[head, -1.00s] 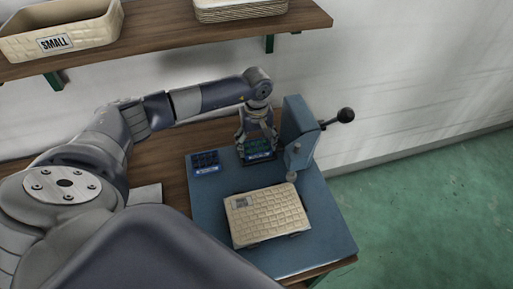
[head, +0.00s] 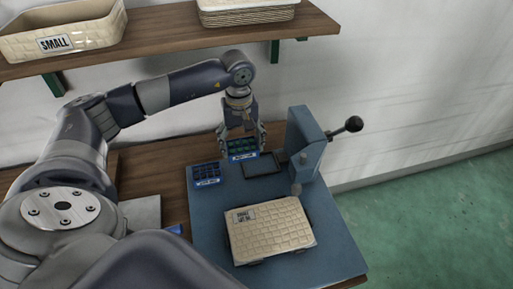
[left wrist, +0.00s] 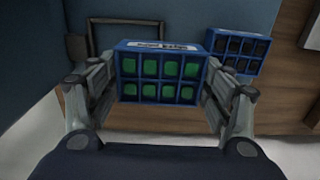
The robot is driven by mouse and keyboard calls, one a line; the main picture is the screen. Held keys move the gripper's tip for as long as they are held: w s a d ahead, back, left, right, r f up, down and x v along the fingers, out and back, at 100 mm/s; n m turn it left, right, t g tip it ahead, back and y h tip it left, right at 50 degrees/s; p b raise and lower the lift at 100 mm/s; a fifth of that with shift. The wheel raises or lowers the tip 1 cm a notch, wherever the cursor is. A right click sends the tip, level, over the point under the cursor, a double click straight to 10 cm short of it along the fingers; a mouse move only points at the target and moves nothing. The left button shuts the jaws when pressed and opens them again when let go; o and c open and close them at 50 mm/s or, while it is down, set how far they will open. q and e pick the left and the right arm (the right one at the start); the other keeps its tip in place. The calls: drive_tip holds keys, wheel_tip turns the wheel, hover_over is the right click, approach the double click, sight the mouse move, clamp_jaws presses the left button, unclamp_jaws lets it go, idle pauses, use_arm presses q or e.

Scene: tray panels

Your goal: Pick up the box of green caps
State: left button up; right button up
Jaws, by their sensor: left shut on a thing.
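The box of green caps (head: 243,149) is a small blue box with compartments holding green caps and a white label on its front. My left gripper (head: 242,138) is shut on it from above and holds it over the blue base plate, left of an empty dark frame. In the left wrist view the box (left wrist: 160,75) sits between the two fingers of my left gripper (left wrist: 160,88), touching both sides. A similar blue box with dark caps (head: 206,174) stands to the left on the plate; it also shows in the left wrist view (left wrist: 237,50). My right gripper is not in view.
A blue press (head: 304,145) with a black-knobbed lever (head: 353,124) stands right of the empty frame (head: 264,165). A cream woven-pattern panel (head: 268,229) lies at the front of the blue plate (head: 210,225). A shelf (head: 170,38) with cream trays runs above.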

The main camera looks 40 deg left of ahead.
use_arm(q)
drive_tip(key=s+a+b, duration=0.1)
drive_tip(key=s+a, duration=0.2)
drive_tip(key=s+a+b, duration=0.1)
drive_tip(key=s+a, duration=0.2)
drive_tip(key=s, duration=0.1)
drive_tip(key=s+a+b, duration=0.1)
drive_tip(key=s+a, duration=0.2)
drive_tip(key=s, duration=0.1)
drive_tip(key=shift+s+a+b, duration=0.1)
drive_tip(key=shift+a+b, duration=0.15)
drive_tip(key=shift+b, duration=0.05)
